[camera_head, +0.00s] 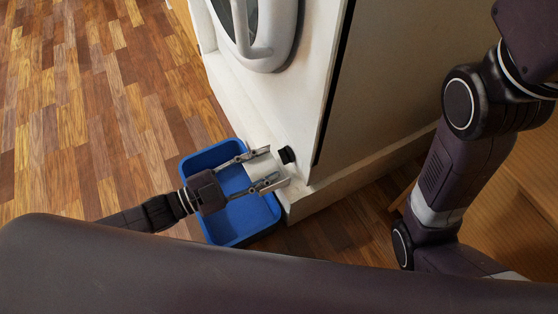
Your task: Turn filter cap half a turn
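A small black round cap (287,155) sticks out low on the white front of the machine (270,105), close to its lower right edge. My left gripper (275,167) reaches in from the left, low over a blue tray, pointing at the machine. Its two fingers are spread apart, with a pale surface showing between their tips. I cannot tell whether the fingers touch anything. My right arm shows at the right, but its gripper is not in view.
The blue tray (228,238) stands on the wooden floor (80,110) against the machine's base, under my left gripper. The machine's round door (265,50) with its handle is above. The floor at left is clear. Wooden boards (520,190) lie at the right.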

